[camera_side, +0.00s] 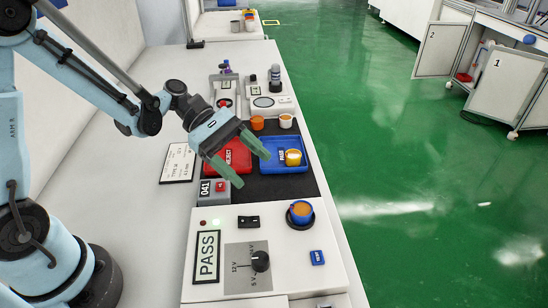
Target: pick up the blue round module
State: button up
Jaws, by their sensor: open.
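The blue round module (301,209), with some orange on it, sits on a dark round seat on the white test panel (275,283). My gripper (254,170) is open and empty, with its two green fingers spread. It hangs over the red and blue trays, up and to the left of the module in the picture, well apart from it. The module is in plain view.
A red reject tray (240,168) and a blue tray (301,165) holding a yellow-and-white module (293,157) lie behind the panel. Orange-topped modules (257,123) stand farther back. The panel has a PASS display (206,256), a rocker switch (248,222) and a knob (260,261).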

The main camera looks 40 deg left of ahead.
jog(key=n+g+h, duration=0.1)
jog(key=h, duration=0.1)
send_near(309, 214)
jog(key=shift+s+d+f+n, duration=0.3)
jog(key=shift+d+f, duration=0.25)
jog(key=shift+f, duration=0.15)
jog(key=shift+w+x, duration=0.2)
jog(key=shift+x, duration=1.15)
jog(key=shift+w+x, duration=0.2)
jog(key=shift+x, duration=1.15)
jog(key=shift+r, duration=0.15)
jog(key=c, duration=1.2)
jog(key=shift+r, duration=0.15)
